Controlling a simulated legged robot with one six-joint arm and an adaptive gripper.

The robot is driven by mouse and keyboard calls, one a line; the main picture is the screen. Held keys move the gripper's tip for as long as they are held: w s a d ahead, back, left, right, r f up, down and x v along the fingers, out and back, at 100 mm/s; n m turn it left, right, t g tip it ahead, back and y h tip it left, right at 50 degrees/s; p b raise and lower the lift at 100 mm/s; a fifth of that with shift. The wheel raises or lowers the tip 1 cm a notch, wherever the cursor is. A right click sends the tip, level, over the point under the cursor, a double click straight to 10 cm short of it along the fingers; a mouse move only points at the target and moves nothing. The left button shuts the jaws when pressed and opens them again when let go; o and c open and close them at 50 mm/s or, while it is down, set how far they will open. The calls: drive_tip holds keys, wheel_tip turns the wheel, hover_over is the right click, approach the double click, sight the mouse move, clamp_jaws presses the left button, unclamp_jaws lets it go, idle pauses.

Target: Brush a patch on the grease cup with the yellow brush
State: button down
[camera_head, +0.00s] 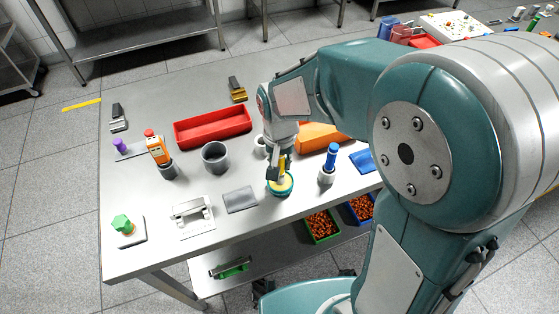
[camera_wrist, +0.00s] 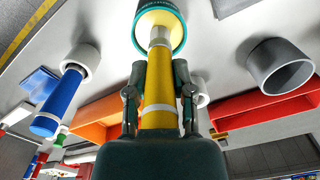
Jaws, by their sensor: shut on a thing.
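The grease cup (camera_head: 280,188) is a round teal cup with pale contents near the front edge of the table. It also shows at the top of the wrist view (camera_wrist: 179,28). My gripper (camera_head: 278,163) is right above it, pointing down. In the wrist view, its two fingers (camera_wrist: 158,95) are shut on the yellow brush (camera_wrist: 158,72) at the handle. The brush's lower end reaches over the cup's opening; its bristle tip is hard to see, and I cannot tell whether it touches the contents.
A blue-handled tool (camera_head: 332,156) stands in a grey holder just right of the cup. A grey pad (camera_head: 240,199) lies to the left. A grey open cylinder (camera_head: 215,157), a red tray (camera_head: 212,127) and an orange tray (camera_head: 322,137) lie behind. The front left has clear gaps.

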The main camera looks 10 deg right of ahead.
idle(0.3)
drive_tip(key=shift+r, duration=3.45)
